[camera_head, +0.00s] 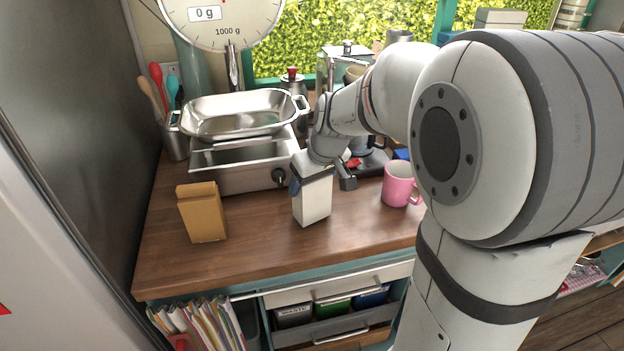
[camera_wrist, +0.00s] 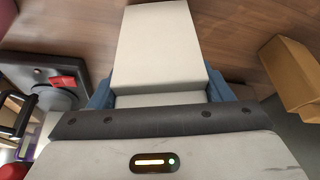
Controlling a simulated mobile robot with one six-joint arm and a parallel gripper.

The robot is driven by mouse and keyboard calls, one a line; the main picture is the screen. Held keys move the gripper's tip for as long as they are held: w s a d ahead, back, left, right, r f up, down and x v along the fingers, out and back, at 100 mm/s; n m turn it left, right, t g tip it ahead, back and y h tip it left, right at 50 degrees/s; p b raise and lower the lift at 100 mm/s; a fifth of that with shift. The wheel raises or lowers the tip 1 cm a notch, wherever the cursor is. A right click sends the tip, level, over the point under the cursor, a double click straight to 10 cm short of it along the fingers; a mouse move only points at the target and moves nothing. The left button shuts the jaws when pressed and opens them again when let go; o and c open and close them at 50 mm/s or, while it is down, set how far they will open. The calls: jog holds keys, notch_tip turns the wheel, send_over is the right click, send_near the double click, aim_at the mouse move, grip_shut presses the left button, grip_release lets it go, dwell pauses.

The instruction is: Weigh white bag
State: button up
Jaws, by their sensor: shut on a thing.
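The white bag (camera_head: 313,203) is upright at the middle of the wooden counter. My gripper (camera_head: 311,174) is shut on its upper part from above. In the wrist view the white bag (camera_wrist: 158,45) sits between blue finger pads. Whether its base touches the counter is hard to tell. The scale (camera_head: 240,175) stands behind and to the left, with a silver oval pan (camera_head: 238,112) on top. Its round dial (camera_head: 222,38) reads 0 g. The pan looks empty.
A brown bag (camera_head: 202,213) stands on the counter at left; it also shows in the wrist view (camera_wrist: 290,75). A pink mug (camera_head: 398,186) is to the right. A utensil holder (camera_head: 174,138) is left of the scale. The front counter strip is clear.

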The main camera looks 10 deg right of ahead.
jog(key=shift+f+b, duration=0.25)
jog(key=shift+b, duration=0.05)
dwell(0.4)
jog(key=o, duration=1.3)
jog(key=shift+c, duration=0.2)
jog(key=v, duration=0.8)
jog(key=shift+f, duration=0.1)
grip_shut()
dwell(0.5)
jog(key=s+f+m, duration=0.2)
jog(key=s+f, duration=0.1)
jog(key=s, duration=0.6)
jog(key=s+f+m+g+h, duration=0.1)
jog(key=s+f, duration=0.3)
jog(key=s, duration=0.5)
jog(key=shift+f+m+g, duration=0.2)
jog(key=shift+m+g, duration=0.1)
jog(key=shift+m, duration=0.1)
